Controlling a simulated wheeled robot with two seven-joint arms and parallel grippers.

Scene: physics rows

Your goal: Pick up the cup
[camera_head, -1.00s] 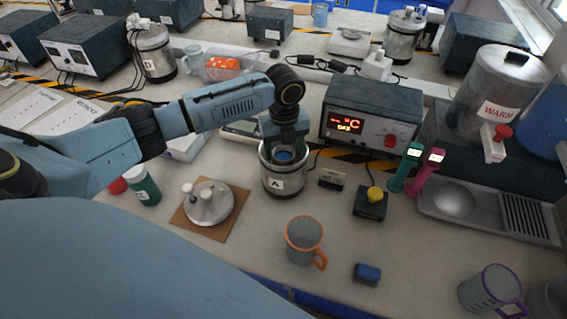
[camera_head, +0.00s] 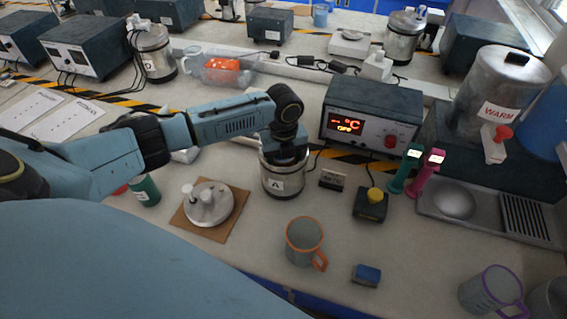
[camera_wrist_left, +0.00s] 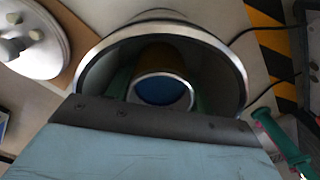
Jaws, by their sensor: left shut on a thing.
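A grey mug with an orange rim and handle (camera_head: 304,240) stands upright on the near bench. A second mug with a purple rim and handle (camera_head: 488,290) stands at the lower right. My left gripper (camera_head: 284,152) points down into the steel pot marked A (camera_head: 284,183), apart from both mugs. In the left wrist view the gripper is shut on a cylinder with a silver rim and blue top (camera_wrist_left: 160,91), inside the pot (camera_wrist_left: 224,62). The fingers are mostly hidden by the pot and wrist. My right gripper is not in view.
A steel lid (camera_head: 209,203) lies on a brown board left of the pot. A heater box with a display (camera_head: 371,115) stands behind right. A yellow-button box (camera_head: 371,204), green and pink upright handles (camera_head: 426,174) and a blue block (camera_head: 366,275) are to the right.

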